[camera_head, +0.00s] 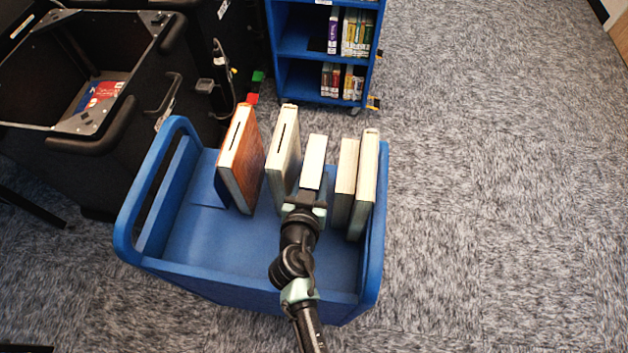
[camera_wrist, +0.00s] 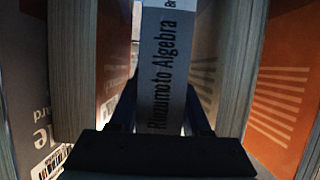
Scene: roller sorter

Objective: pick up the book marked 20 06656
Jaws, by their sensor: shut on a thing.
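Several books stand upright in a row in a blue cart (camera_head: 200,245) in the head view. My gripper (camera_head: 306,203) reaches the near end of the middle book (camera_head: 314,160) and is shut on it. In the wrist view the fingers (camera_wrist: 160,118) lie on both sides of its pale spine (camera_wrist: 163,60), which reads "Rinzumoto Algebra". The book stands upright between its neighbours. I cannot read the mark 20 06656 on any book.
A brown-covered book (camera_head: 248,165) and a pale book (camera_head: 283,150) stand to the left. Two books (camera_head: 345,180) (camera_head: 367,185) stand close on the right. A blue shelf (camera_head: 298,45) with books is behind, a black bin (camera_head: 60,150) at left. Carpet (camera_head: 500,200) at right is clear.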

